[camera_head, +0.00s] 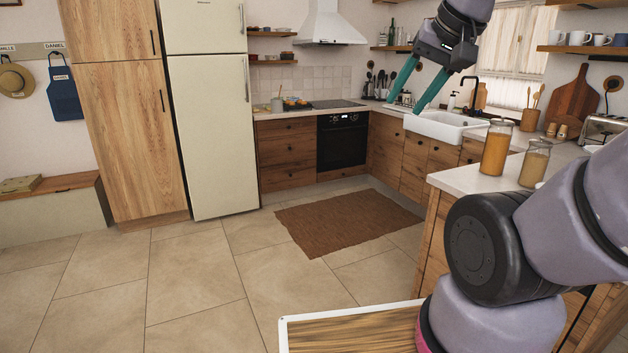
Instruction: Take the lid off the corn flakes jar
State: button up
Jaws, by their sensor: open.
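Two glass jars with lids stand on the near counter at the right. The left jar (496,148) has orange-brown contents, and the right jar (535,163) has paler yellowish contents. Both are upright with their lids on. I cannot read labels, so I cannot tell for sure which one holds corn flakes. My gripper (410,97) is raised in front of the sink area, up and left of the jars and apart from them. Its two green fingers are spread, with nothing between them.
The white counter top (470,180) has bare room left of the jars. A utensil pot (530,120), a toaster (602,127) and a cutting board (573,100) stand behind them. A white sink (440,125) is farther back. The floor has a brown rug (348,222).

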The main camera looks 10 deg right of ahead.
aim_at(497, 122)
jog(key=i+u, duration=0.1)
jog(key=i, duration=1.2)
jog(key=i+z, duration=0.3)
jog(key=i+j+z, duration=0.15)
jog(key=i+z, duration=0.45)
jog(key=z, duration=0.2)
jog(key=i+j+z, duration=0.1)
jog(key=i+z, duration=0.15)
jog(key=z, duration=0.15)
jog(key=i+j+z, duration=0.15)
jog(key=z, duration=0.3)
jog(key=i, duration=0.1)
